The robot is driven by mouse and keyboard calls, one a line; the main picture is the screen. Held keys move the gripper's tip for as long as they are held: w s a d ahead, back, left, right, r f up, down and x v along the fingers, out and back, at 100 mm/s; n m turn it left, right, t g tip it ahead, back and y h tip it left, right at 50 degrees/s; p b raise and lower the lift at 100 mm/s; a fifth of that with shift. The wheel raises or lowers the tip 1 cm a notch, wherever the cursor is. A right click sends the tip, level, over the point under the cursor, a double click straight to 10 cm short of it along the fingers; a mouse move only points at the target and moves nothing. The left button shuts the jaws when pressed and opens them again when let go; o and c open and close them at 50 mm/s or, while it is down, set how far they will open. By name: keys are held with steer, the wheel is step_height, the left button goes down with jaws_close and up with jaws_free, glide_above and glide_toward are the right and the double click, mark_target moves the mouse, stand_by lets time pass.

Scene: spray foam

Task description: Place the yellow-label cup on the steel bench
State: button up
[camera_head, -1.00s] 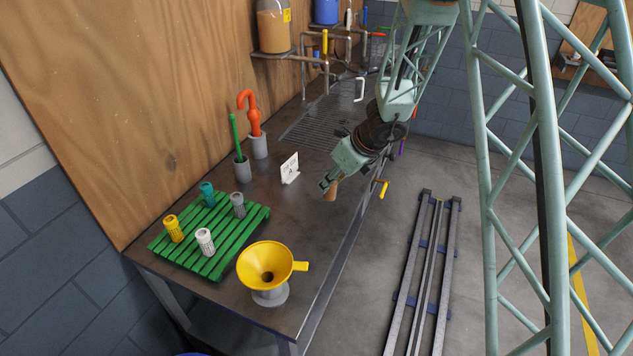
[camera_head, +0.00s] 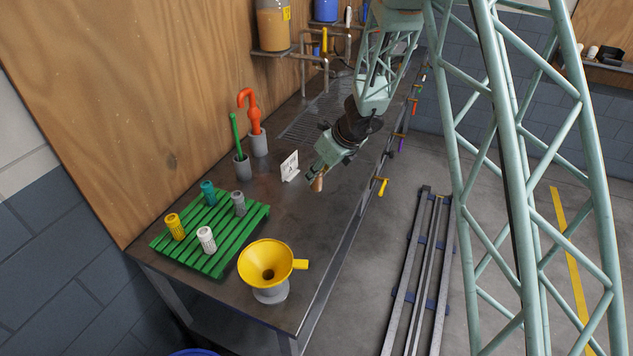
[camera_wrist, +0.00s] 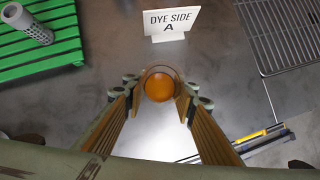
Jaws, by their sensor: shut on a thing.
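My gripper (camera_head: 314,175) is shut on a small cup (camera_head: 318,184) over the steel bench (camera_head: 300,218). In the wrist view the cup (camera_wrist: 158,86) sits between the two fingers of my gripper (camera_wrist: 160,95) and shows orange liquid inside a clear rim. It looks close to upright. No yellow label shows on it from these angles. I cannot tell whether its base touches the bench or hangs just above it.
A white "DYE SIDE A" sign (camera_head: 289,166) stands close by, left of my gripper. A yellow funnel (camera_head: 268,262) is at the near end. Bare bench lies between sign and funnel. Coloured valve handles (camera_head: 382,187) line the right edge.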

mark_target(317, 181)
steer(key=shift+f+b, duration=0.65)
steer(key=shift+f, duration=1)
steer(key=shift+f, duration=0.15)
steer(key=o, duration=0.9)
steer(key=shift+s+d+r, duration=0.1)
steer(key=shift+d+r, duration=0.05)
steer(key=shift+r, duration=0.45)
steer(key=shift+p+v, duration=1.4)
steer(key=shift+v, duration=4.15)
steer(key=shift+r, duration=0.1)
